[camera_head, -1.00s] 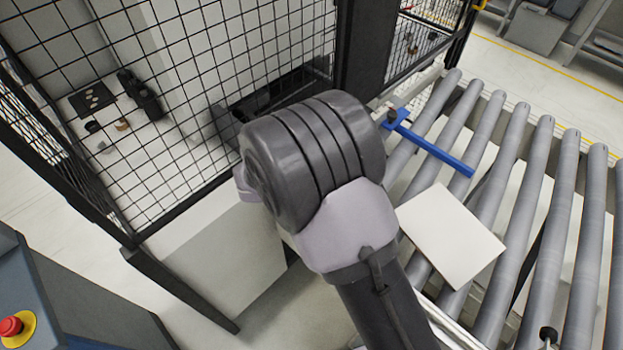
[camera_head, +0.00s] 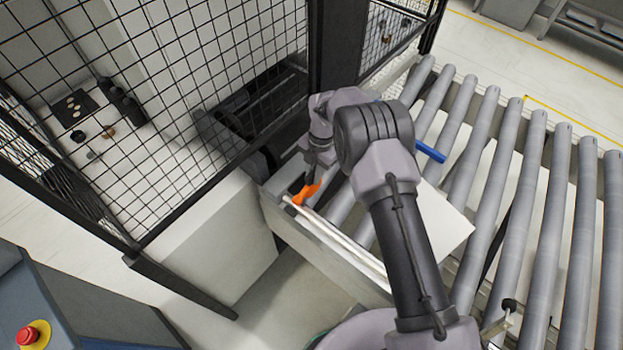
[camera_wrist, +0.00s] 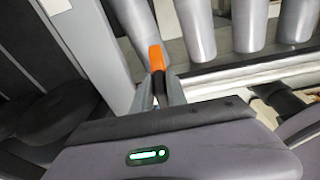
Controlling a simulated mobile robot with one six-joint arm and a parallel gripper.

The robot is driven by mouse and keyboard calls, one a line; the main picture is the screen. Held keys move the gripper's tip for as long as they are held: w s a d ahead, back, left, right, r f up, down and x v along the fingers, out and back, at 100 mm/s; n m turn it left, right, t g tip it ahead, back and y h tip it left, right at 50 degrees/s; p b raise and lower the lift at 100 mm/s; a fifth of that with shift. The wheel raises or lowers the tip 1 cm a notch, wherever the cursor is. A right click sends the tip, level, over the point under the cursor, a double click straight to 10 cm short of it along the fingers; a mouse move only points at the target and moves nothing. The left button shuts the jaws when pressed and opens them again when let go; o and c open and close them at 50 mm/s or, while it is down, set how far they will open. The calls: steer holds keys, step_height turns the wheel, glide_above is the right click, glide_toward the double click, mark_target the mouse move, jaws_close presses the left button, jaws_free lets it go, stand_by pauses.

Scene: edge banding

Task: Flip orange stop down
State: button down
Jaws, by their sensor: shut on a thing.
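The orange stop (camera_head: 306,194) shows at the near-left edge of the roller conveyor, beside the rail, in the head view. In the wrist view the orange stop (camera_wrist: 156,58) sticks out beyond the fingertips. My gripper (camera_wrist: 160,88) is shut on it, with one finger on each side. In the head view my gripper (camera_head: 313,178) is small and partly hidden by my own wrist. The lower part of the stop is hidden between the fingers.
A white panel (camera_head: 445,222) lies on the rollers, partly behind my arm. A blue bar (camera_head: 429,151) lies across the rollers farther back. A black mesh fence (camera_head: 190,90) stands at the left. Bare rollers (camera_head: 540,200) extend to the right.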

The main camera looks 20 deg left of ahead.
steer(key=b, duration=0.1)
steer(key=f+g+b, duration=0.1)
steer(key=b, duration=0.1)
steer(key=shift+w+d+f+g+y, duration=0.15)
steer(key=shift+w+f+g+y, duration=0.1)
steer(key=shift+w+g+y, duration=0.1)
steer(key=shift+b, duration=0.4)
steer(key=c, duration=1.4)
jaws_free()
steer(key=shift+r, duration=0.1)
steer(key=v, duration=1.2)
steer(key=shift+w, duration=0.2)
